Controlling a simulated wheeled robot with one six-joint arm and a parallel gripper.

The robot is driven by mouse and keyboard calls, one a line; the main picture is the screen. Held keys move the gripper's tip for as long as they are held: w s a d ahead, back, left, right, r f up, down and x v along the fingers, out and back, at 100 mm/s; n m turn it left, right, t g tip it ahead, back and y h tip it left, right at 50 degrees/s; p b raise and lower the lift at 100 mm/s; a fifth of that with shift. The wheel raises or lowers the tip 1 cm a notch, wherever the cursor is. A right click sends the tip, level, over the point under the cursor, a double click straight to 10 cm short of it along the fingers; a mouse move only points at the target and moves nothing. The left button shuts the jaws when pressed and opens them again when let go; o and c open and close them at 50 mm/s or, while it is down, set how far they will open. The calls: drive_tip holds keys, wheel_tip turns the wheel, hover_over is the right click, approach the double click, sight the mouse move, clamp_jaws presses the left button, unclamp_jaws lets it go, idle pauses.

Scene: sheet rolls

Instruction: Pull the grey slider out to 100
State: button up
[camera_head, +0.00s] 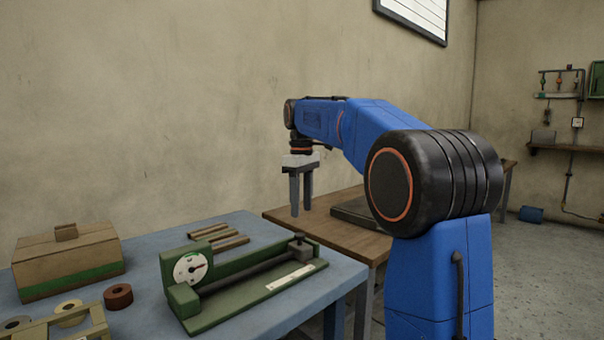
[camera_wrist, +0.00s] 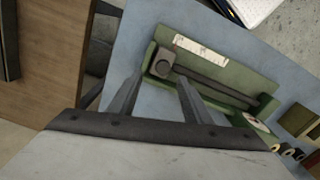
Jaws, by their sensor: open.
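A green gauge fixture (camera_head: 245,283) lies on the blue table, with a round white dial (camera_head: 190,267) at its left end and a dark bar along its length. The grey slider (camera_head: 299,247), a small block with a knob on top, sits at the bar's right end. In the wrist view the slider (camera_wrist: 162,67) shows just beyond and between my fingertips. My gripper (camera_head: 301,212) is open and empty, fingers pointing down, above the slider and apart from it. In the wrist view the gripper (camera_wrist: 160,77) frames it. The scale numbers are too small to read.
A white scale label (camera_head: 291,277) lies along the fixture's front. A brown box (camera_head: 67,260), several rolls such as the dark red one (camera_head: 118,296), and brown strips (camera_head: 218,238) are on the blue table (camera_head: 335,265). A wooden table (camera_head: 325,213) stands behind it.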

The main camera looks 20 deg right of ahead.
wheel_tip(320, 180, up, 10)
idle(0.4)
drive_tip(key=shift+d, duration=0.1)
